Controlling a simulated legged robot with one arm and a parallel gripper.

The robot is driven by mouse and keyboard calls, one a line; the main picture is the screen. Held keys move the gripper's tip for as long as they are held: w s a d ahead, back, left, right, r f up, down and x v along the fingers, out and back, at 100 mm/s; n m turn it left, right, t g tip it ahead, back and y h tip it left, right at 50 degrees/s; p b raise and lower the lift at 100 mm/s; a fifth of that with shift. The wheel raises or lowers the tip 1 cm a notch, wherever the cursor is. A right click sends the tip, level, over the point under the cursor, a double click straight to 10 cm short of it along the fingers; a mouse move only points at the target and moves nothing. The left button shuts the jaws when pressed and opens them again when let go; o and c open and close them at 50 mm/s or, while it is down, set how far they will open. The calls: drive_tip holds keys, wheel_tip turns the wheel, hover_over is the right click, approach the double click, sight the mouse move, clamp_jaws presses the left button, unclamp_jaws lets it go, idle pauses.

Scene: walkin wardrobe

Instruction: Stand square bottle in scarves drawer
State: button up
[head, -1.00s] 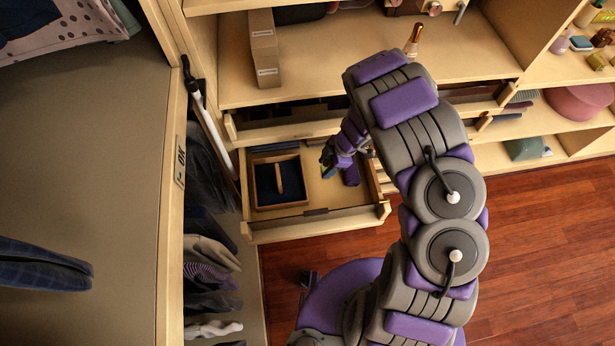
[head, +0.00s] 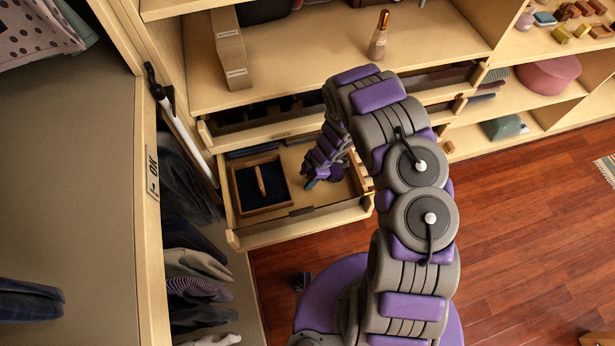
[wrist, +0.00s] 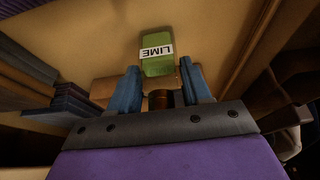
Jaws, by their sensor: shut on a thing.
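My gripper (head: 311,183) is over the right part of the open lower drawer (head: 300,222). In the wrist view its blue fingers (wrist: 158,85) are shut on the square bottle (wrist: 157,50), a green body with a white LIME label just past the fingertips. A copper-brown piece, which looks like its cap, shows between the fingers. In the head view the bottle is mostly hidden by my gripper. I cannot tell whether its base touches the drawer floor. No scarves label is readable on the drawer.
A wooden tray (head: 236,204) with dark blue lining fills the drawer's left part. Dark folded cloth lies at the back. Another drawer (head: 262,135) is partly open just above. A bottle (head: 378,40) and a tall box (head: 231,50) stand on the shelf. Clothes hang at left.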

drive_tip(key=o, duration=1.3)
drive_tip(key=shift+c, duration=0.2)
drive_tip(key=shift+r, duration=0.1)
drive_tip(key=p+v, duration=0.2)
drive_tip(key=v, duration=1)
drive_tip(key=shift+p, duration=0.3)
